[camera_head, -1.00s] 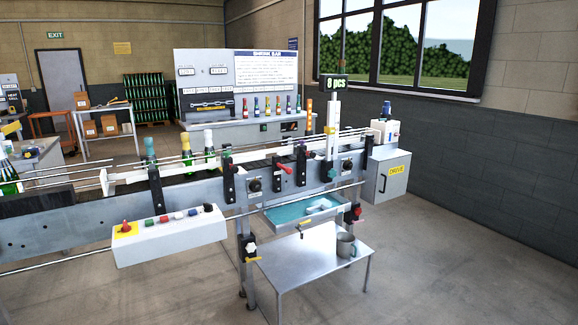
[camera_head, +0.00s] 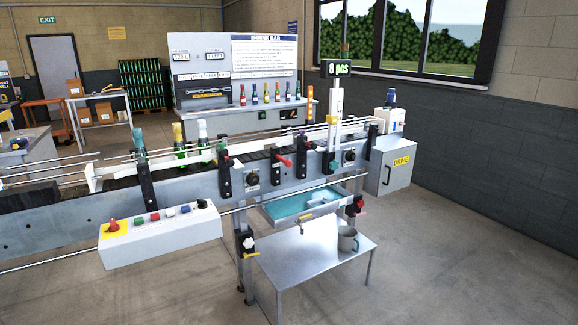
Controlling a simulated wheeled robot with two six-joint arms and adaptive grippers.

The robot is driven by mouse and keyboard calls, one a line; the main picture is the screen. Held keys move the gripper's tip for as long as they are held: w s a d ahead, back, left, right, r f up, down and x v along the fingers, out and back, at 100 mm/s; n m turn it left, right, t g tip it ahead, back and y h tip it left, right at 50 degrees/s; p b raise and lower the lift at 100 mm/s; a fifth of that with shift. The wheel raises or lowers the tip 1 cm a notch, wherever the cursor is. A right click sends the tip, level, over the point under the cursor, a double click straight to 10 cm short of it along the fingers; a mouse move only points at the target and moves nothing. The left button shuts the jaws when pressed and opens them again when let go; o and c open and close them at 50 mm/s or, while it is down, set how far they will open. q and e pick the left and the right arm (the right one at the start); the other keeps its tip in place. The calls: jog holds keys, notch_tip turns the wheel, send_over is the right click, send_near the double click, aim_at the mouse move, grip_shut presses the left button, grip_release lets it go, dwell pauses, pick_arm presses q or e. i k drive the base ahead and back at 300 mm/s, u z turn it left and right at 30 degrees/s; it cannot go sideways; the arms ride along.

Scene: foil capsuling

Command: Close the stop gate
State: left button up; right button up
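A conveyor (camera_head: 200,184) with a grey side wall runs across the view from left to right. No part on it is labelled clearly as the stop gate. A red lever handle (camera_head: 285,161) sticks out from a black bracket at the conveyor's near rail; I cannot tell whether it belongs to the gate or whether the gate is open. Bottles with a teal top (camera_head: 138,139), a yellow top (camera_head: 178,133) and a pale top (camera_head: 202,130) stand upright on the conveyor behind the near rail. Neither of my grippers is in view.
A control box (camera_head: 160,231) with a red knob and coloured buttons juts out at the front. A blue tray (camera_head: 305,203) hangs below the conveyor, above a metal table (camera_head: 312,270) with a grey mug (camera_head: 348,239). A drive box (camera_head: 393,170) closes the right end. The front floor is clear.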

aim_at(287, 163)
jog(key=z, duration=0.1)
jog(key=i, duration=1.05)
jog(key=u, duration=0.1)
